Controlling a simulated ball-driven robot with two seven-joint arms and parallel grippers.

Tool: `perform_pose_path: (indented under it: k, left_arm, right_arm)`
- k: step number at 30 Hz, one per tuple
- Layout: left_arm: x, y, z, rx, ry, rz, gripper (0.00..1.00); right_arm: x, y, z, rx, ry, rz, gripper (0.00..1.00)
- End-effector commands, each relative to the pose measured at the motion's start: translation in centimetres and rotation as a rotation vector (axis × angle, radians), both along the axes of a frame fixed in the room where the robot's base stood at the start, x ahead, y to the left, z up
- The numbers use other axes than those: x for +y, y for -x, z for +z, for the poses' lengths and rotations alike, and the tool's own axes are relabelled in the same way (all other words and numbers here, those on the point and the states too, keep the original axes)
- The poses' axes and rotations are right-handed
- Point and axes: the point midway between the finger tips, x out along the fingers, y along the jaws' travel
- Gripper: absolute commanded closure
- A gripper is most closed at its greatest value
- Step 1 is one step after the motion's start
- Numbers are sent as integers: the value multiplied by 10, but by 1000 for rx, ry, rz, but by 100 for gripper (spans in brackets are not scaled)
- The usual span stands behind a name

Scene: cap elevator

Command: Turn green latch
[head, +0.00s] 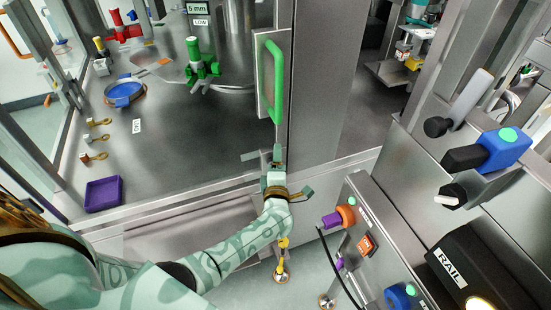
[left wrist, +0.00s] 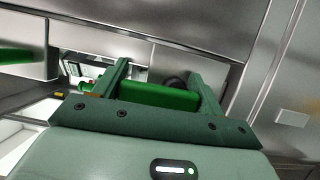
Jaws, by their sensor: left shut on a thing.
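My left gripper (head: 277,155) is at the steel door frame, just below the upright green door handle (head: 277,85) in the head view. In the left wrist view a green bar, the green latch (left wrist: 158,95), lies crosswise between the two fingers of my left gripper (left wrist: 160,85), which is shut on it. In the head view the latch is hidden by the gripper, so its angle there cannot be told. Another green part (left wrist: 15,56) shows at the left edge of the wrist view. My right gripper is not in view.
Behind the frame, a steel work surface holds a green valve-like part (head: 200,68), a blue ring-shaped dish (head: 125,92) and a purple tray (head: 103,195). On the right are a control panel with an orange-and-purple knob (head: 340,217) and a black RAIL unit (head: 475,275).

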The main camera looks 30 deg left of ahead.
Motion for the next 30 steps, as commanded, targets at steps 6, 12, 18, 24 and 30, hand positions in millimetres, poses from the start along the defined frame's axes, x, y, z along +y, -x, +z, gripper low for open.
perform_pose_path:
  k: [6, 12, 18, 24, 30]
  left_arm:
    - [-1, 0, -1, 31, -25, 0, 70]
    - [-1, 0, -2, 36, -30, 0, 70]
    - [-1, 0, -2, 37, -31, 0, 70]
    - [-1, 0, -1, 35, -29, 0, 7]
    - [-2, 1, -1, 34, -29, 0, 7]
  right_arm:
    - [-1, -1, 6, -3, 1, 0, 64]
    - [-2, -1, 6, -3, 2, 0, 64]
    - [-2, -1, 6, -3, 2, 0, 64]
    - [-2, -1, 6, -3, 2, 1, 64]
    - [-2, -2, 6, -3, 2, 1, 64]
